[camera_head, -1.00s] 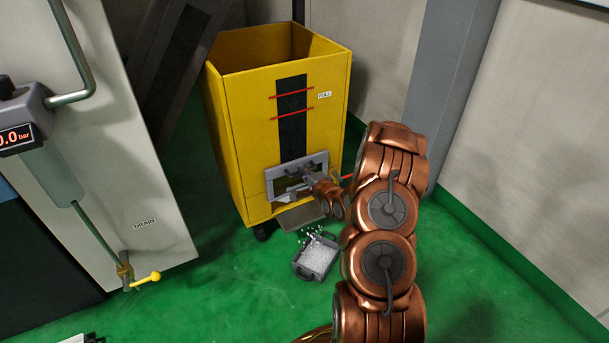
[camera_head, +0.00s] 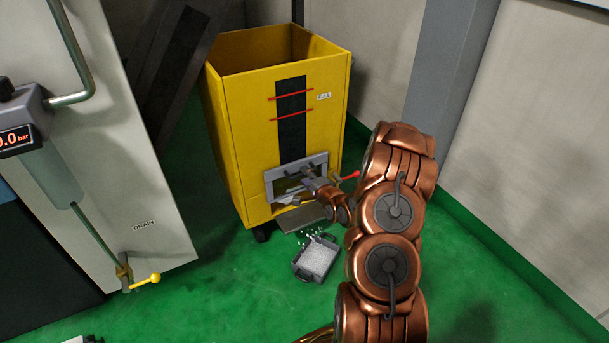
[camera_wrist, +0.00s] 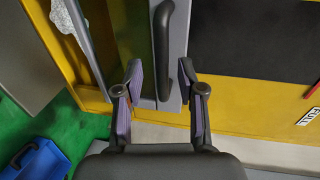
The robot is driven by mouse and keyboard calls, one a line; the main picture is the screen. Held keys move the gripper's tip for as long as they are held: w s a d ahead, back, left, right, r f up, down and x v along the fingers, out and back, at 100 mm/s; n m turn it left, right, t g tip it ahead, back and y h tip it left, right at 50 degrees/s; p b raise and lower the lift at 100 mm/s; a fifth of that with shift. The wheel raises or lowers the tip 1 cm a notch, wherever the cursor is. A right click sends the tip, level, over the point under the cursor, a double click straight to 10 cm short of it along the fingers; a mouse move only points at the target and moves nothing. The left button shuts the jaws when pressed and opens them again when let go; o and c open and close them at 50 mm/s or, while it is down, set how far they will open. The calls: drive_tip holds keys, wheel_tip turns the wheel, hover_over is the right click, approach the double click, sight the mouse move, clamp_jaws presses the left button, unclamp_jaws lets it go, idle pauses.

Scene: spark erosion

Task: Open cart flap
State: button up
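The yellow cart (camera_head: 240,130) stands on the green floor with an open top. Low on its front is a grey flap frame (camera_head: 270,187) with a greenish window or gap; I cannot tell which. My gripper (camera_head: 307,176) is at the flap, partly hidden by my arm in the head view. In the wrist view, the grey flap panel (camera_wrist: 178,45) carries a dark bar handle (camera_wrist: 162,50). My gripper (camera_wrist: 160,73) is open, its two fingers on either side of the handle, with gaps showing.
A grey bin of white granules (camera_head: 315,260) sits on the floor before the cart, below a grey chute plate (camera_head: 302,217). A red-knobbed lever (camera_head: 350,176) sticks out right of the flap. A machine with a yellow drain valve (camera_head: 150,280) stands left.

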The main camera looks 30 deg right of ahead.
drive_tip(key=d+v, duration=0.1)
drive_tip(key=v, duration=0.8)
drive_tip(key=shift+s+a+r, duration=0.2)
drive_tip(key=shift+s+a, duration=0.2)
drive_tip(key=shift+a, duration=0.1)
drive_tip(key=shift+r, duration=0.1)
drive_tip(key=s+a+r+n+g+p, duration=0.2)
drive_tip(key=a+r+n+g+p, duration=0.15)
drive_tip(key=r+p, duration=0.4)
drive_tip(key=s+a+r+n+g+p, duration=0.3)
drive_tip(key=a+r+n+p, duration=0.15)
drive_tip(key=r, duration=0.55)
drive_tip(key=s+a+r+n+g+p, duration=0.2)
drive_tip(key=a+r+n+g+p, duration=0.1)
drive_tip(key=r+p, duration=0.5)
drive_tip(key=s+a+r+n+g+p, duration=0.2)
drive_tip(key=s+a+r+p, duration=0.3)
drive_tip(key=s+r, duration=0.4)
drive_tip(key=s+a+r+n+g+y+p, duration=0.1)
drive_tip(key=s+a+r+n+g+p, duration=0.2)
drive_tip(key=s+r, duration=0.7)
drive_tip(key=s+a+r+n+g+p, duration=0.3)
drive_tip(key=s+a+r+p, duration=0.5)
drive_tip(key=s+r, duration=0.2)
drive_tip(key=shift+a+r, duration=0.25)
drive_tip(key=shift+r, duration=0.35)
drive_tip(key=shift+s, duration=0.1)
